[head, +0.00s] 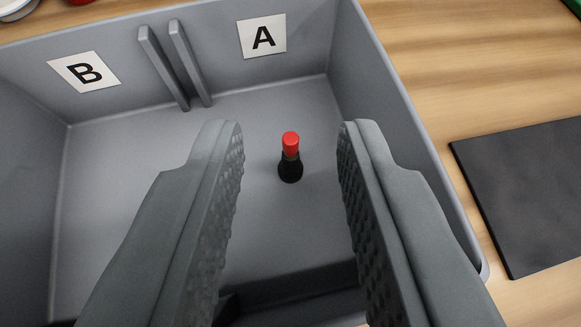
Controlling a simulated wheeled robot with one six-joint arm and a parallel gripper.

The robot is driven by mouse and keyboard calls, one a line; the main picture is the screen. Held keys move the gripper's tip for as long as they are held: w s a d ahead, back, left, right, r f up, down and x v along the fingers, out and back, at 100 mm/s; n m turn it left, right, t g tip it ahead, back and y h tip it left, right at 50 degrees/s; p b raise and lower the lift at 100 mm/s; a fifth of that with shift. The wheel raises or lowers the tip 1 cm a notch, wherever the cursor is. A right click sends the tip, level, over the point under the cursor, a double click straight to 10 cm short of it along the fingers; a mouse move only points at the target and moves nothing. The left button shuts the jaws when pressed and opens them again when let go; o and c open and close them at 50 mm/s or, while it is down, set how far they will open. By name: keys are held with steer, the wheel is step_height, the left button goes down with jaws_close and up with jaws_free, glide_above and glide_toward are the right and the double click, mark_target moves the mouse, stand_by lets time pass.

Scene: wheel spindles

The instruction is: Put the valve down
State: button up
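The valve (290,168), small and black with a red cap on top, stands upright on the floor of a grey bin. It is on the side of the bin marked A. My gripper (290,128) is open above the bin. Its two grey, textured fingers are wide apart, with the valve seen in the gap between them. Neither finger appears to touch the valve.
The grey bin (355,60) has labels A (262,37) and B (84,71) on its back wall, with two upright divider ribs (178,63) between them. A black mat (525,195) lies on the wooden table (450,50) to the right.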

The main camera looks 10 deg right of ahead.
steer(key=v, duration=0.9)
steer(key=a+r+n+t+h, duration=0.15)
steer(key=a+r+t, duration=0.35)
steer(key=a+r, duration=1.3)
steer(key=s+a+f+y, duration=0.1)
steer(key=s+a, duration=0.6)
steer(key=a, duration=0.3)
steer(key=s+a+f+y, duration=0.1)
steer(key=s+a+y, duration=0.1)
steer(key=s+a, duration=0.6)
steer(key=shift+s+a+f, duration=0.3)
steer(key=shift+a+f, duration=0.05)
steer(key=shift+a, duration=0.85)
